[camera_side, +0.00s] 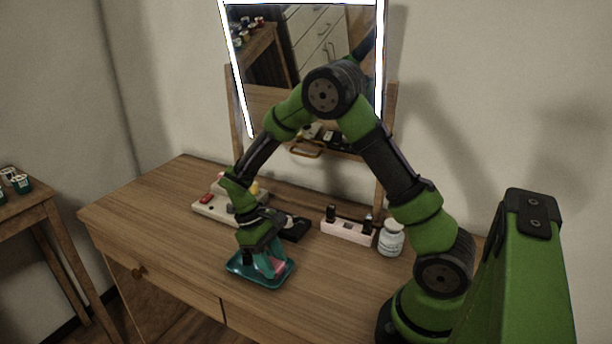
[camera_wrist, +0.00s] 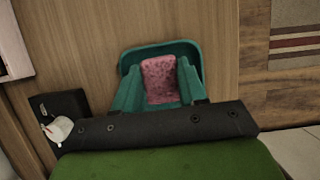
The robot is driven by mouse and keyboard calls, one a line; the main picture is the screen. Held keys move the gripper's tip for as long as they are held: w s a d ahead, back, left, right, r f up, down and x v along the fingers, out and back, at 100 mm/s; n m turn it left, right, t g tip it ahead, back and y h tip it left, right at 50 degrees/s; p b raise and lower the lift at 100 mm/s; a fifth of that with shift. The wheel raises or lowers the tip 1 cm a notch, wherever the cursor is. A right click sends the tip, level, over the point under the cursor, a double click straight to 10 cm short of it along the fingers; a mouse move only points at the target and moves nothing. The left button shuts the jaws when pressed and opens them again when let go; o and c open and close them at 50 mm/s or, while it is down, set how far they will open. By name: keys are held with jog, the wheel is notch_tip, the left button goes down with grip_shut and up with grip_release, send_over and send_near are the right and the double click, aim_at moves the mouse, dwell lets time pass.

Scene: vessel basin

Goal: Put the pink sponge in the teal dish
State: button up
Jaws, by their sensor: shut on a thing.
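The teal dish (camera_side: 243,269) sits on the wooden dresser top near its front edge. It also shows in the wrist view (camera_wrist: 160,48). The pink sponge (camera_wrist: 160,78) is between the two teal fingers of my gripper (camera_wrist: 159,84), which are shut on it. In the side view a pink part of the sponge (camera_side: 279,267) shows beside the fingers of my gripper (camera_side: 268,268), low over the dish and within its outline. I cannot tell whether the sponge touches the dish floor. Part of the sponge is hidden by the fingers.
Behind the dish are a pale tray (camera_side: 213,207) with small items, a black box (camera_side: 297,230), a pink holder (camera_side: 346,232) and a white jar (camera_side: 391,239). A lit mirror stands at the back. The dresser top left of the dish is clear.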

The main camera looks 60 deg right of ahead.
jog(key=o, duration=1)
jog(key=shift+f, duration=0.1)
jog(key=v, duration=1.2)
jog(key=shift+s+a+r+m+t+y, duration=0.35)
jog(key=shift+s+a+r+m+t, duration=0.45)
jog(key=shift+s+r+t, duration=1.45)
jog(key=shift+s+a+r+m+t+y, duration=0.5)
jog(key=shift+s+a+r+t, duration=0.45)
jog(key=shift+s+r+t, duration=1.3)
jog(key=shift+s+a+r+m+t+y, duration=0.25)
jog(key=shift+s+a+r+m+t, duration=0.9)
jog(key=shift+s, duration=1.9)
jog(key=shift+d+r+n, duration=0.3)
jog(key=shift+r+n, duration=0.05)
